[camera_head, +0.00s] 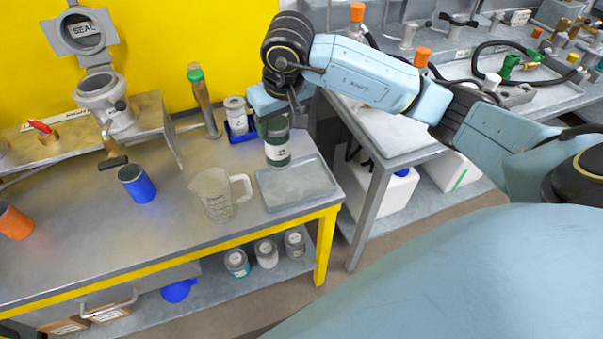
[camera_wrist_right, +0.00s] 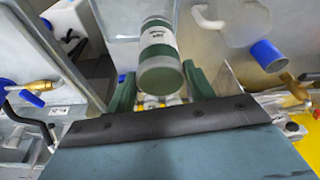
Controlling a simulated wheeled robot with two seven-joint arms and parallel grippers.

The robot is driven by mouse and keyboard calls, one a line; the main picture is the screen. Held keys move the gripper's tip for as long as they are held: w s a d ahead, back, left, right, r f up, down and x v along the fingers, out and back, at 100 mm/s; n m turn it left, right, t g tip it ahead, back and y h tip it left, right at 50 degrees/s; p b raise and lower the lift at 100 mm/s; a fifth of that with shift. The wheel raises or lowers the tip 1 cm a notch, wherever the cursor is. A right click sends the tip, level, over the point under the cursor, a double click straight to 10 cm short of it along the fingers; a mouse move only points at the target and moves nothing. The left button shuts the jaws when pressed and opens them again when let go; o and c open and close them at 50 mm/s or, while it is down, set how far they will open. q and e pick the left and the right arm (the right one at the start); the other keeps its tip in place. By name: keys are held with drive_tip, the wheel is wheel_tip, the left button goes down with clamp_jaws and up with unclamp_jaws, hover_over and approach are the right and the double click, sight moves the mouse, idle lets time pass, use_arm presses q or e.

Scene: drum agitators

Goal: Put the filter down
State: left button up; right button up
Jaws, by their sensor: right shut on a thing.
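The filter is a green cylinder (camera_head: 278,151) with a white label band. It is upright in the head view, over the back left part of a grey tray (camera_head: 310,190). I cannot tell if its base touches the tray. My right gripper (camera_head: 277,123) is shut on the filter's upper part. In the right wrist view the filter (camera_wrist_right: 160,62) sits between the green fingers of my right gripper (camera_wrist_right: 160,88), and the tray (camera_wrist_right: 119,22) lies beyond it. My left gripper is not in view.
A clear jug (camera_head: 213,196) stands just left of the tray. A blue cup (camera_head: 137,184) is farther left. A white-capped jar in a blue bin (camera_head: 241,132) and a green-capped tube (camera_head: 203,100) stand behind. The bench's yellow edge (camera_head: 250,244) is in front.

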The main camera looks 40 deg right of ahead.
sight(283, 155)
drive_tip(key=f, duration=0.4)
drive_tip(key=d+f, duration=0.1)
drive_tip(key=shift+w+f, duration=0.15)
drive_tip(key=shift+f, duration=2.65)
drive_tip(key=shift+f+b, duration=0.15)
drive_tip(key=shift+b, duration=0.25)
drive_tip(key=o, duration=1.2)
drive_tip(key=shift+o, duration=0.2)
drive_tip(key=shift+r, duration=0.2)
